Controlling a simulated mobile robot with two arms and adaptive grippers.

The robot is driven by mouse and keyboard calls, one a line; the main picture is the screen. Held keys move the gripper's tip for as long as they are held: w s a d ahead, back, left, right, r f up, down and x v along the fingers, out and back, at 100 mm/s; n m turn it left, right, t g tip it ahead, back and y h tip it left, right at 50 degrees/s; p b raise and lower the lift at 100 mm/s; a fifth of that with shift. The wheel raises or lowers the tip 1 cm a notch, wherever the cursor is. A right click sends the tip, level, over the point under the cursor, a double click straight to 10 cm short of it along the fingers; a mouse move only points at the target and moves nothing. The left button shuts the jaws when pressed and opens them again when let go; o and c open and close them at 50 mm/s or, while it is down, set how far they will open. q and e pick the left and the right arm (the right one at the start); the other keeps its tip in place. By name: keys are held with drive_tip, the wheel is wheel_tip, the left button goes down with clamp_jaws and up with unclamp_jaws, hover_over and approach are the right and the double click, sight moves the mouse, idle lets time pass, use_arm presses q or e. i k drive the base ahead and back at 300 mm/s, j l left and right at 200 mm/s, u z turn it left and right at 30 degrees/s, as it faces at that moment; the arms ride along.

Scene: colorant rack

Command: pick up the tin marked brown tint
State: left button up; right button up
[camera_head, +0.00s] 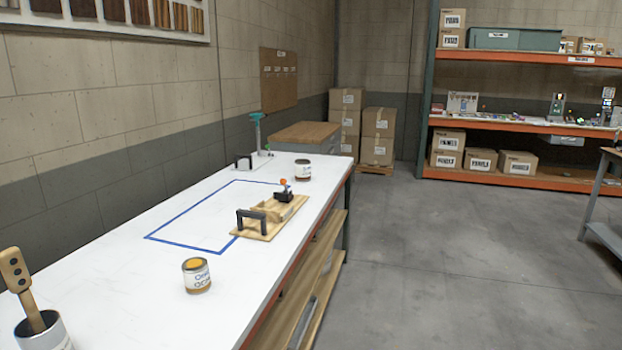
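A small tin (303,170) with a white label and a dark brown top stands upright toward the far end of the white worktable (110,270). Its label is too small to read, so I cannot confirm that it is the brown tint. A nearer tin (197,277) with an orange-yellow top stands upright near the table's front edge; its label is only partly legible. Neither of my grippers is in view.
A wooden jig (268,218) with a black handle lies between the tins, over a blue tape outline (190,199). A can (45,332) with a wooden paddle stands bottom left. A teal-topped stand (258,130) is at the far end. Floor right is clear.

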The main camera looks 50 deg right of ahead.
sight(302, 166)
drive_tip(key=i+l, duration=0.1)
drive_tip(key=l, duration=0.3)
drive_tip(key=i+l, duration=0.15)
drive_tip(key=l, duration=0.25)
drive_tip(key=i+l, duration=0.1)
drive_tip(key=l, duration=0.3)
drive_tip(key=i+l, duration=0.1)
drive_tip(key=l, duration=0.3)
drive_tip(key=i+l, duration=0.1)
drive_tip(key=l, duration=0.3)
drive_tip(key=i+l, duration=0.15)
drive_tip(key=l, duration=0.25)
